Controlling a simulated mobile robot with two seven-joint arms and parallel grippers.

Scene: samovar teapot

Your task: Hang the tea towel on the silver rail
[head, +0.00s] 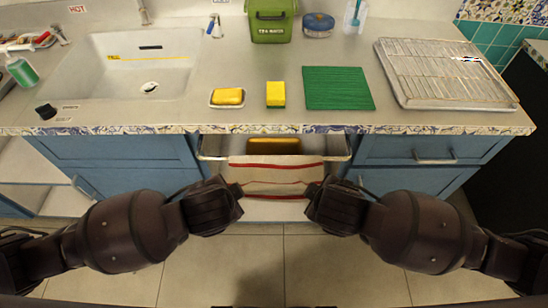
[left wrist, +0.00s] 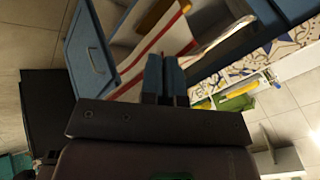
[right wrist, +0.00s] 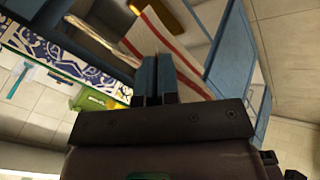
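The tea towel (head: 275,175), cream with red stripes, spans the middle of the silver rail (head: 213,157) below the counter front. It covers that part of the rail; I cannot tell whether any of it lies behind. My left gripper (head: 240,190) is at its left side and my right gripper (head: 309,192) at its right side. Both grippers' fingers look shut on the towel's near part. The towel (left wrist: 155,50) runs to the fingers in the left wrist view and shows (right wrist: 165,35) likewise in the right wrist view. The fingertip contact is partly hidden.
A yellow thing (head: 273,145) shows behind the towel, beneath the counter edge. Blue cabinets (head: 120,165) flank the rail. On the counter are a sink (head: 125,85), a yellow sponge (head: 276,94), a green mat (head: 337,88) and a metal drainer (head: 440,75).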

